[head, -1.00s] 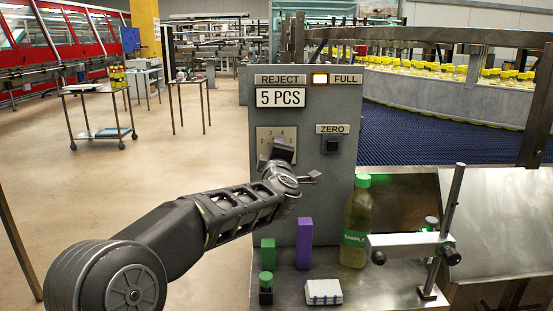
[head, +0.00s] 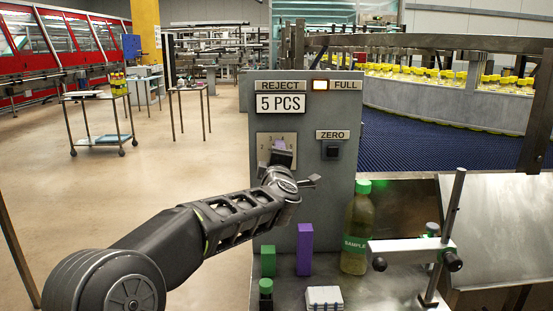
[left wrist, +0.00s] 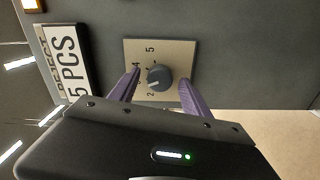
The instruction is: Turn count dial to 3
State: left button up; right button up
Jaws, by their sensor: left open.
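The count dial is a dark grey round knob (left wrist: 159,77) on a beige plate (left wrist: 178,55) with printed numbers. In the left wrist view, 2, 4 and 5 are readable; the left finger covers part of the scale. A white mark on the knob points down-left, towards the 2 side; its exact setting is hard to tell. My left gripper (left wrist: 158,82) is open, its two purple fingers on either side of the knob with gaps. In the head view, my left gripper (head: 281,153) is in front of the plate (head: 264,140) and hides the knob. My right gripper is not in view.
The grey panel (head: 340,210) carries a "5 PCS" sign (head: 280,103), a lit lamp (head: 320,85) and a ZERO button (head: 332,150). Below stand a green block (head: 268,261), a purple block (head: 304,250) and a SAMPLE bottle (head: 356,230). A steel clamp post (head: 447,230) stands at right.

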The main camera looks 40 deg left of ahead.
pick_arm(q)
jog(key=v, duration=0.8)
jog(key=shift+w, duration=0.1)
dwell(0.5)
